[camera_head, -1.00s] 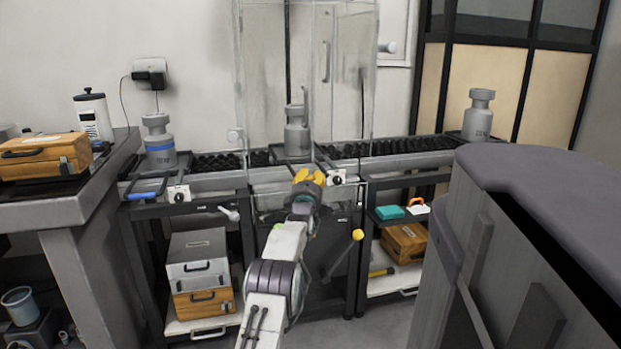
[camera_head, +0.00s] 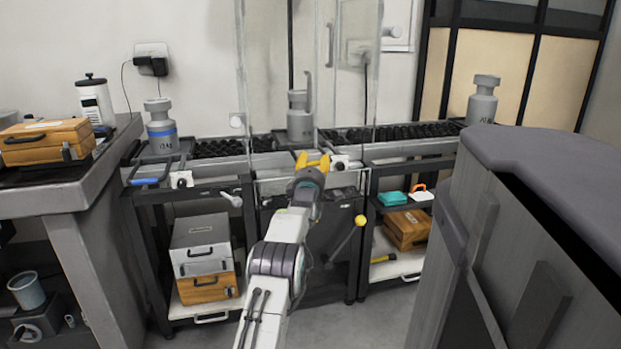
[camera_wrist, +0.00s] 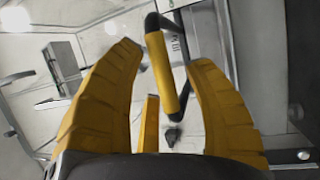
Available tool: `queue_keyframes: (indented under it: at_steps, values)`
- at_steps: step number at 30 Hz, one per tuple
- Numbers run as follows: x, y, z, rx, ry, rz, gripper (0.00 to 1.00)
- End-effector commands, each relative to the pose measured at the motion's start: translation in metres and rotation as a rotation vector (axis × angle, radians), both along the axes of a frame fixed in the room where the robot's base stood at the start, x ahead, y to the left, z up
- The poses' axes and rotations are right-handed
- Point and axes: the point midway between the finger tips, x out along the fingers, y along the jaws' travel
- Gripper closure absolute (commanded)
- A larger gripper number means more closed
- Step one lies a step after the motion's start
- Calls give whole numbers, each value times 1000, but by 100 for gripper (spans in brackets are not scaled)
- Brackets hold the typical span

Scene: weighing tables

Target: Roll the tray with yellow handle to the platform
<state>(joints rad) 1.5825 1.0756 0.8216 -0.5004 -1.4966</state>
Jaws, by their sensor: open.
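A yellow bar handle with black end mounts (camera_wrist: 162,75) lies between the fingers of my gripper in the wrist view. My gripper (camera_head: 313,160) is open, with yellow fingers on both sides of the handle; contact cannot be told. In the head view my gripper hides the handle. It is in front of the middle grey weight (camera_head: 300,120), which stands inside a clear glass enclosure. The tray of the yellow handle is mostly hidden by my gripper. I cannot tell which surface is the platform.
Dark roller tracks (camera_head: 218,147) run to both sides. A blue-handled tray (camera_head: 150,181) with a blue-banded weight (camera_head: 161,127) is at left. Another weight (camera_head: 482,100) stands far right. A lever with yellow knob (camera_head: 360,221) sticks out below my gripper. A grey bench (camera_head: 560,165) fills the right.

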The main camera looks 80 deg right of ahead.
Motion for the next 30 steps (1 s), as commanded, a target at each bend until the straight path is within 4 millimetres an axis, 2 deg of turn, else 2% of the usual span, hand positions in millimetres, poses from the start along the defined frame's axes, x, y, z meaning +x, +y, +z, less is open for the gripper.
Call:
queue_keyframes:
  at_steps: [14, 30]
  values:
    - [0, 32, -5, 0, 0, 0, 53]
    - [1, 86, -15, 0, 0, 0, 53]
